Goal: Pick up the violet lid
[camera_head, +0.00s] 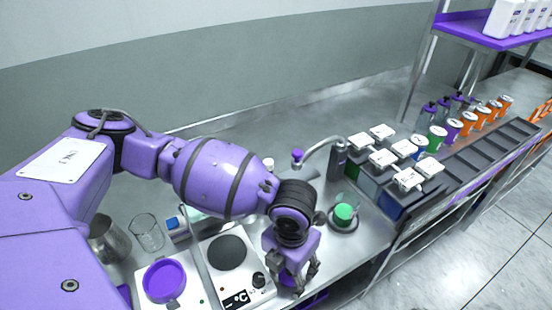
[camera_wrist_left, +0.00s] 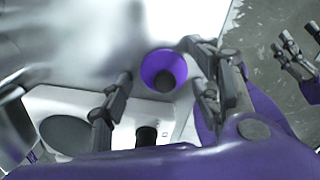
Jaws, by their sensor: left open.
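My left gripper (camera_head: 294,279) points down over the front of the bench, just right of the hotplate. In the left wrist view, my left gripper (camera_wrist_left: 158,65) is open, with its fingers spread. A round violet piece with a dark middle (camera_wrist_left: 149,66) shows between and beyond the fingertips, apparently the violet lid. I cannot tell whether a finger touches it. In the head view the gripper mostly hides that spot. My right gripper (camera_wrist_left: 294,55) shows at the upper right of the left wrist view, over the floor; its opening is unclear.
The white hotplate (camera_head: 231,252) stands left of the gripper. A violet dish (camera_head: 164,281) sits farther left, near a glass beaker (camera_head: 146,234). A beaker with green content (camera_head: 344,213) stands right. White-lidded containers (camera_head: 383,158) fill the bench beyond.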

